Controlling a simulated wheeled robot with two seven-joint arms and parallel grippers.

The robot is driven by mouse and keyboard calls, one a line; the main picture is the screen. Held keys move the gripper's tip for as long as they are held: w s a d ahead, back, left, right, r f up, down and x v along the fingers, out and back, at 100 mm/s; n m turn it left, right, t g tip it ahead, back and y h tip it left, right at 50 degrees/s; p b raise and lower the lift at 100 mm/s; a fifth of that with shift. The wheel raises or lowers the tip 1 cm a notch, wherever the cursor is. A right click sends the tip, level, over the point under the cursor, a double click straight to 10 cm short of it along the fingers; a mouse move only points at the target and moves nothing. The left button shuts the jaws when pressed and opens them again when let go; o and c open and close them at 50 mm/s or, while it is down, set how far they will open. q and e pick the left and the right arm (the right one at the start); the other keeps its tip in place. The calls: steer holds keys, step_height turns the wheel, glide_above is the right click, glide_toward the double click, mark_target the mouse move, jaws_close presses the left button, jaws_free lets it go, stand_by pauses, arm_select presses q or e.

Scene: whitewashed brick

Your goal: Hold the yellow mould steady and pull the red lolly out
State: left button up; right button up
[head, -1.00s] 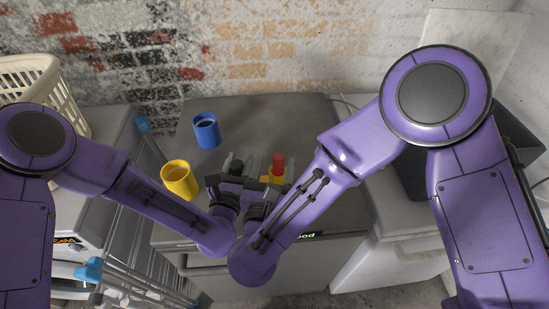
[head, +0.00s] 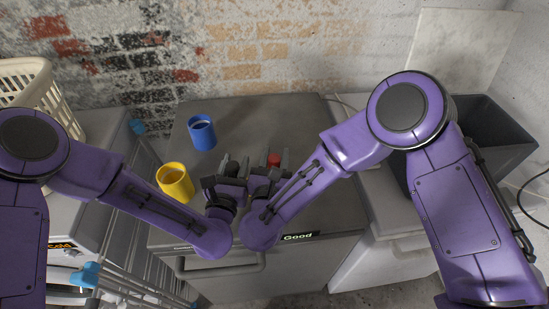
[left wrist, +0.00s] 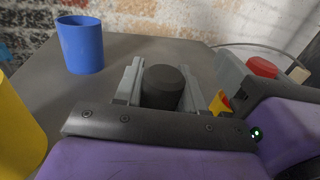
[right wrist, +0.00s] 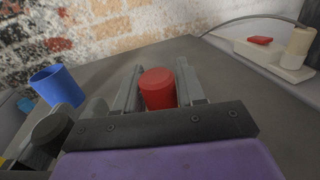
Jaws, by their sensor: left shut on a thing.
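The red lolly (right wrist: 157,90) stands between the two fingers of my right gripper (right wrist: 158,85) in the right wrist view. Its red top also shows in the head view (head: 273,160). I cannot tell whether both fingers press on it. The yellow mould (left wrist: 220,103) shows only as a small patch beside the right finger of my left gripper in the left wrist view. The rest of it is hidden by my grippers. My left gripper (left wrist: 163,85) is shut on a black knob (left wrist: 162,88), left of the lolly. Whether the knob joins the mould is hidden.
A blue cup (head: 202,133) and a yellow cup (head: 175,182) stand to the left on the grey top (head: 270,115). A cream basket (head: 35,95) is at far left, a dark bin (head: 500,135) at right. The back of the top is clear.

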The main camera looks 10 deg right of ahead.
steer(key=c, duration=0.5)
steer(key=shift+r, duration=4.3)
arm_select(q)
steer(key=o, duration=1.3)
steer(key=shift+c, duration=0.2)
step_height(320, 180, up, 14)
steer(key=p, duration=1)
arm_select(e)
step_height(320, 180, up, 10)
steer(key=shift+f, duration=0.1)
